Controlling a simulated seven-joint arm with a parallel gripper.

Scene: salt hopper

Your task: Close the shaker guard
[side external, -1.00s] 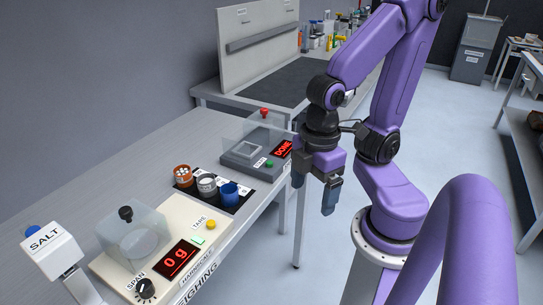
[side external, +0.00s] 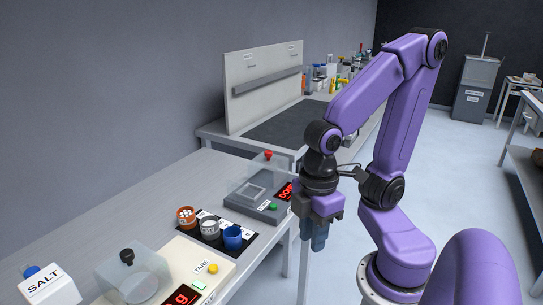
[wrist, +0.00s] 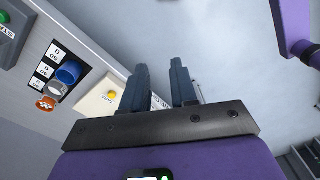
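The shaker (side external: 254,200) is a dark grey unit at the far end of the near bench, with a square plate, a green button and a red display partly hidden by my gripper. Its guard (side external: 268,170) is a clear cover with a red knob (side external: 268,155) on top, showing toward the back of the shaker. I cannot tell exactly how it sits. My gripper (side external: 313,242) hangs right of the shaker, beyond the bench edge, fingers down and apart from the guard. In the wrist view my gripper (wrist: 160,68) is open and empty.
The scale has a clear cover with a black knob (side external: 127,256). A salt dispenser (side external: 47,287) is at front left.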

